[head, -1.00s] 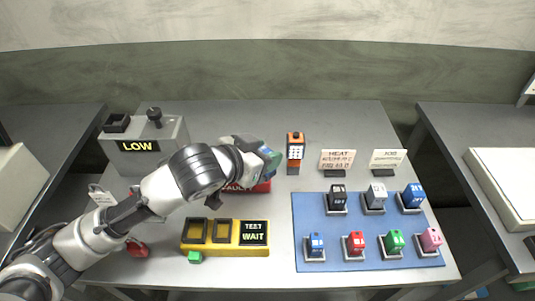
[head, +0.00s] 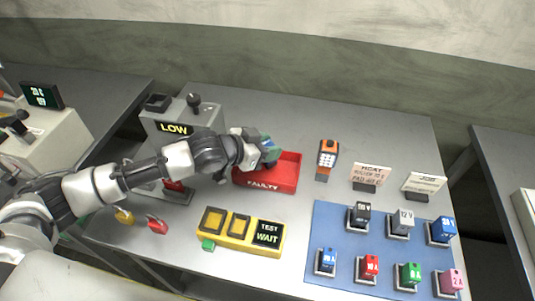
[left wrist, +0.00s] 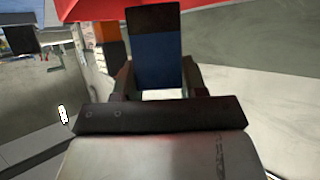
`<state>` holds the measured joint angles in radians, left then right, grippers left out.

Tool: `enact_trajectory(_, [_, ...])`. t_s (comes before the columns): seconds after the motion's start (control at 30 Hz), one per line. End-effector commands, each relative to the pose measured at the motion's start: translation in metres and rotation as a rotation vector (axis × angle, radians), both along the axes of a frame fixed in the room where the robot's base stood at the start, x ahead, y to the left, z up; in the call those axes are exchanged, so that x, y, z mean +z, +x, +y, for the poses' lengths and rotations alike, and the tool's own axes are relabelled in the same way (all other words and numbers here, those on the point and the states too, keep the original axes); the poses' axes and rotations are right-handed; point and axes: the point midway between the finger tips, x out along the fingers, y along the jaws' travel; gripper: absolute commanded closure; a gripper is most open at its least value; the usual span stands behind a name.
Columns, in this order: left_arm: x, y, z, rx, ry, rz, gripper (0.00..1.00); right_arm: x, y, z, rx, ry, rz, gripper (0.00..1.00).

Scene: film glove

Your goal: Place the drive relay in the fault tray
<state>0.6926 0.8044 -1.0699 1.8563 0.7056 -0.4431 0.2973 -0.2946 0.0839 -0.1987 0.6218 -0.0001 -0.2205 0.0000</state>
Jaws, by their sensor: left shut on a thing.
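The red fault tray (head: 285,184), marked FAULTY, sits at the middle of the table behind the yellow tester. Its red also shows along the top of the left wrist view (left wrist: 90,9). My right gripper is not in view.
A blue mat (head: 340,225) holds several coloured relays. An orange handheld device (head: 327,155) and two signs stand behind. A grey LOW box (head: 180,140) stands left.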

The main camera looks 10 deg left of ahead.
Motion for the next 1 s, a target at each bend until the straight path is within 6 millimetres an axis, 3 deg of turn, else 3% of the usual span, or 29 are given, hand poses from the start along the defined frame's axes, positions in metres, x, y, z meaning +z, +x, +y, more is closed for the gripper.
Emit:
enact_trajectory(0.27, [-0.036,0.000,0.000,0.001,0.001,0.002,0.83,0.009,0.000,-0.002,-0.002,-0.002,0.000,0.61])
enact_trajectory(0.67, [-0.042,-0.001,0.000,0.000,0.001,0.001,0.83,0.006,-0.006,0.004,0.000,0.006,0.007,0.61])
enact_trajectory(0.7, [-0.043,-0.001,0.000,0.000,0.001,0.000,0.56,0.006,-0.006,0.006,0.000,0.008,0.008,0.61])
enact_trajectory(0.8, [-0.042,-0.001,0.000,0.000,0.001,0.000,0.41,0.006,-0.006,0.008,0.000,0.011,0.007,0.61])
enact_trajectory(0.87, [-0.042,-0.001,0.000,0.000,0.001,0.000,0.32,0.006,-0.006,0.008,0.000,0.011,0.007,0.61])
enact_trajectory(1.0, [-0.042,-0.001,0.000,0.000,0.001,0.001,0.32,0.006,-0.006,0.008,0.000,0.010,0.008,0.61])
